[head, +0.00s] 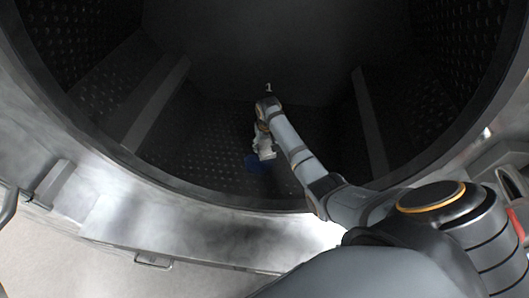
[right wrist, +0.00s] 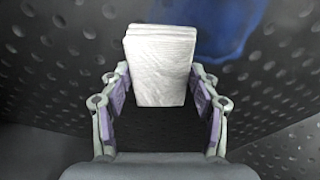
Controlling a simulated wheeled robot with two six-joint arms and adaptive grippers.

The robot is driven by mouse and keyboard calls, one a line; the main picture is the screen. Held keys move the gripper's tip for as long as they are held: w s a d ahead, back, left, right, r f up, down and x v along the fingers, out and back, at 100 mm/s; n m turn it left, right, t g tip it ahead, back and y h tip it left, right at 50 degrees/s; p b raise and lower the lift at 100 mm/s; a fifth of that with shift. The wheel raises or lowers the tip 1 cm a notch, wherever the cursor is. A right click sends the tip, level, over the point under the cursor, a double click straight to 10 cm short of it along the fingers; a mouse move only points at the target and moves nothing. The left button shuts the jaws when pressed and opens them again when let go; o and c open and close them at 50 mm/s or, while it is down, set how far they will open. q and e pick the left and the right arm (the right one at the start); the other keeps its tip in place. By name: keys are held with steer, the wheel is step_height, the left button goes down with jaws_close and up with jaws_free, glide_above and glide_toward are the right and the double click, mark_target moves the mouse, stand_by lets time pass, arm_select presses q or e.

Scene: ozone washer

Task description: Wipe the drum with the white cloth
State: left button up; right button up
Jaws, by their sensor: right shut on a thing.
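The drum (head: 215,125) is a dark, perforated cylinder with raised ribs, seen through its wide round opening. My right gripper (head: 263,143) is inside it, low and near the middle. The white cloth (head: 266,153) is small in the head view. In the right wrist view, the cloth (right wrist: 161,65) is a folded pale block between the two fingers of the right gripper (right wrist: 161,88), which is shut on it. A blue patch (head: 255,163) lies on the drum wall beside the cloth. It also shows behind the cloth in the right wrist view (right wrist: 228,28). My left gripper is out of view.
The metal rim (head: 175,222) of the opening curves below my right arm. Drum ribs stand at left (head: 157,103) and right (head: 369,125). A small handle (head: 154,262) is on the front at lower left. The drum's middle has open room.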

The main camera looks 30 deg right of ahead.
steer(key=shift+w+d, duration=0.25)
steer(key=shift+w, duration=0.1)
steer(key=shift+a, duration=0.1)
steer(key=shift+w+a+b, duration=0.4)
steer(key=shift+w+a, duration=0.2)
steer(key=shift+a, duration=0.15)
steer(key=s+a+p, duration=0.1)
steer(key=p, duration=0.1)
steer(key=s+p, duration=0.1)
steer(key=p, duration=0.1)
steer(key=shift+s+a+r, duration=0.15)
steer(key=shift+a+r, duration=0.05)
steer(key=shift+a, duration=0.15)
steer(key=shift+s+a+p, duration=0.35)
steer(key=shift+s+p, duration=0.1)
steer(key=shift+p, duration=0.05)
steer(key=shift+f, duration=0.2)
